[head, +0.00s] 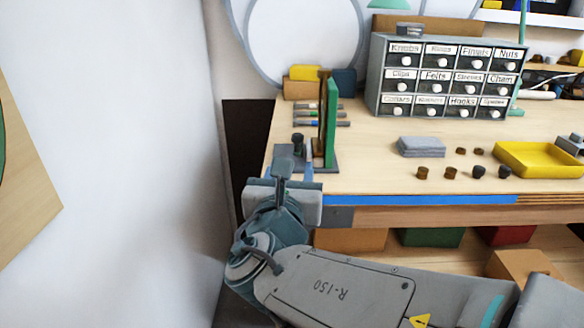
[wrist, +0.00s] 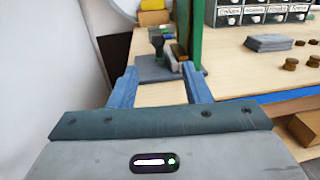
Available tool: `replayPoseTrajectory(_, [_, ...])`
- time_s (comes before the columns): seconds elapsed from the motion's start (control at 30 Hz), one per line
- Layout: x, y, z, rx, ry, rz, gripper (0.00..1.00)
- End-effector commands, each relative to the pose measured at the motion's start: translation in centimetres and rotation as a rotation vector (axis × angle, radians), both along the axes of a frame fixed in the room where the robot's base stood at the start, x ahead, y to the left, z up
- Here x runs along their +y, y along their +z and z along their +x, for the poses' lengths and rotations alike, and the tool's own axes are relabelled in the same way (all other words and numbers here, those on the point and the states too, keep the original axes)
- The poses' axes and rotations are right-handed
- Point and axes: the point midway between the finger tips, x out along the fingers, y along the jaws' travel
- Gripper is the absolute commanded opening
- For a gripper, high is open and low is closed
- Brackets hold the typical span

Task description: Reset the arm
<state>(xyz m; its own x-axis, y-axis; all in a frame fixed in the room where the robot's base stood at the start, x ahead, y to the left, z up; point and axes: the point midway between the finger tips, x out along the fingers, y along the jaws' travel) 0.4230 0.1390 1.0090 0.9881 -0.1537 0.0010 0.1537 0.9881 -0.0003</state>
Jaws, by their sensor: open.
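My gripper (head: 293,170) is at the left front corner of the wooden workbench (head: 375,180), in front of a green upright stand on a dark base. In the wrist view my gripper (wrist: 157,88) shows two blue fingers spread apart with nothing held between them. The green stand (head: 331,122) rises just beyond the fingertips, and its grey base (wrist: 155,70) shows past the fingers in the wrist view. I cannot tell whether the fingers touch the base. My arm reaches in from the lower right of the head view.
A grey drawer cabinet (head: 447,77) with labelled drawers stands at the back. A yellow tray (head: 542,160), a grey cloth stack (head: 422,147) and several small dark knobs (head: 478,171) lie to the right. A white wall (head: 150,150) is close on the left. Bins sit below the bench.

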Motion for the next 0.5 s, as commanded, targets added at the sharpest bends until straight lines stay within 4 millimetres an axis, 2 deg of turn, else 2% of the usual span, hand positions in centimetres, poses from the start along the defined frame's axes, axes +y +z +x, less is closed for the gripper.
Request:
replayPoseTrajectory(0.17, [0.2,0.0,-0.1,0.001,0.004,0.003,0.44])
replayPoseTrajectory(0.27, [-0.8,0.3,0.0,0.017,-0.029,0.047,0.44])
replayPoseTrajectory(0.37, [-3.5,0.5,0.1,0.057,-0.124,0.174,0.44])
replayPoseTrajectory(0.5, [-8.9,0.2,-0.8,0.125,-0.345,0.472,0.44])
